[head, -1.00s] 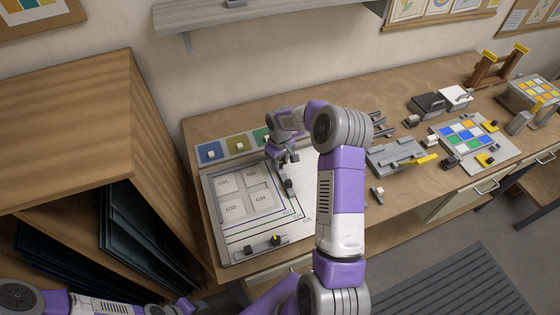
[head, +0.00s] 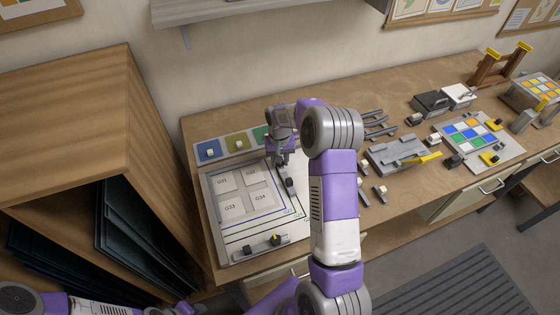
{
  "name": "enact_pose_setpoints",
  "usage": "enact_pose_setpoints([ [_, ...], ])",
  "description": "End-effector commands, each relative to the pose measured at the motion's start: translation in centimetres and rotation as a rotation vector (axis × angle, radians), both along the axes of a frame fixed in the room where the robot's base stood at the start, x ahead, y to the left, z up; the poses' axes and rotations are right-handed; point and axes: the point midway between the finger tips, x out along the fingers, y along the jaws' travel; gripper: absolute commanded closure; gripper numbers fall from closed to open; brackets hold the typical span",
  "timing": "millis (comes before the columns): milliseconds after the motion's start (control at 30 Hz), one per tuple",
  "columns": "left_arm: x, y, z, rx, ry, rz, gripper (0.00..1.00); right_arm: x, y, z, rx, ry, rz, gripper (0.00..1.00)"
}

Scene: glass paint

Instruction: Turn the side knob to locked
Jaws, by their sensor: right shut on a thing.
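A pale board (head: 212,222) holds several square panes (head: 232,206) with labels such as G33 and G34. On its right side is a small dark side knob (head: 290,182). My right gripper (head: 281,162) is over the board's right side, shut at the upper end of this knob. The contact is small and partly hidden by the gripper. A second dark knob with a yellow mark (head: 277,239) sits on the board's front edge. I cannot read a locked mark. My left gripper (head: 182,306) shows only partly at the bottom edge, away from the board; its jaws are unclear.
Blue, olive and green tiles (head: 238,143) lie behind the board. Grey fixtures (head: 398,153) and a colored tile board (head: 470,133) stand to the right on the bench (head: 400,86). A wooden cabinet (head: 70,120) rises close on the left.

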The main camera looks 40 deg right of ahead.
Motion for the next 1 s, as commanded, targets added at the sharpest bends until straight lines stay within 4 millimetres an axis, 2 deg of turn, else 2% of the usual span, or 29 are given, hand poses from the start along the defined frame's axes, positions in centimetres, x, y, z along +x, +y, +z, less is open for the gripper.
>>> enact_pose_setpoints([
  [600,0.0,0.0,-0.32,0.0,0.0,0.0,0.57,0.25,0.19,0.12,-0.001,-0.001,-0.583,0.96],
  [1000,0.0,0.0,0.25,0.0,0.0,0.0,0.57,0.35,0.2,0.14,-0.001,-0.001,-0.869,0.96],
])
